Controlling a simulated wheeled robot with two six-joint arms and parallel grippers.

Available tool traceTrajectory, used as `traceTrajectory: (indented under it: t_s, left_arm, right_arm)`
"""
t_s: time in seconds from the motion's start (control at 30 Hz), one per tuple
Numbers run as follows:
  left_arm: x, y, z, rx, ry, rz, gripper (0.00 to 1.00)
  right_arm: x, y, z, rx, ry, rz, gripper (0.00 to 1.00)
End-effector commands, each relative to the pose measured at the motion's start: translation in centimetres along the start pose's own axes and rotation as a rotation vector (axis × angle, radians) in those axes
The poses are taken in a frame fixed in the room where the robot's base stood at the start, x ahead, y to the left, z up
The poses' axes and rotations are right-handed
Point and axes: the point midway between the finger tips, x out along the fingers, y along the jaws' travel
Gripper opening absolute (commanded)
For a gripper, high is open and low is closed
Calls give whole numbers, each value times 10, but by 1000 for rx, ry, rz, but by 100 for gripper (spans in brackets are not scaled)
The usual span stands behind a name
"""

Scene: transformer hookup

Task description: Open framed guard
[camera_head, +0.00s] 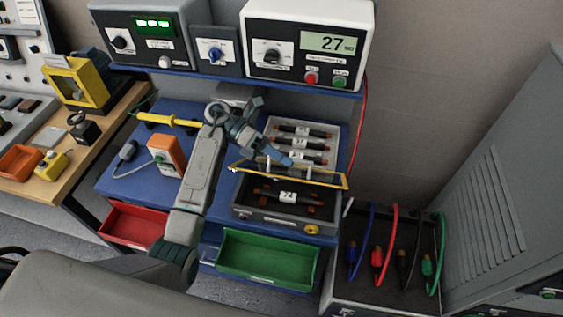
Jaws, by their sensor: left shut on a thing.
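The framed guard (325,180) has a thin yellow frame and stands raised at a steep angle, seen nearly edge-on, along the back of a grey box (271,220) on the blue bench. The box's inside shows, with a dark labelled cylindrical part lying in it. My left gripper (289,163) is at the guard's upper side, shut on it; the exact grip point is partly hidden by the fingers. My right gripper is not in view.
A tray (272,128) of similar cylindrical parts lies behind the guard. Instruments with displays (306,45) stand on the shelf above. A yellow probe (170,120) and orange meter (167,155) are left of my arm. Green (267,258) and red bins hang below; coloured leads stand at right.

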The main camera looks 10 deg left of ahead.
Motion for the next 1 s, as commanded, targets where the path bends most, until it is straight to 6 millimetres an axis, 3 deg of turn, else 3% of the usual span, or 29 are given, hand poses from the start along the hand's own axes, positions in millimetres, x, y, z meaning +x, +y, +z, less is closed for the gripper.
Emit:
traceTrajectory:
  t_s: [0.6, 1.0]
  left_arm:
    - [-21, 22, 51, -389, -2, -163, 0]
    - [-27, 29, 65, -498, -1, -207, 0]
  right_arm:
    - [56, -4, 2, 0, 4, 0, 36]
    - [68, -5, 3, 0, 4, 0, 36]
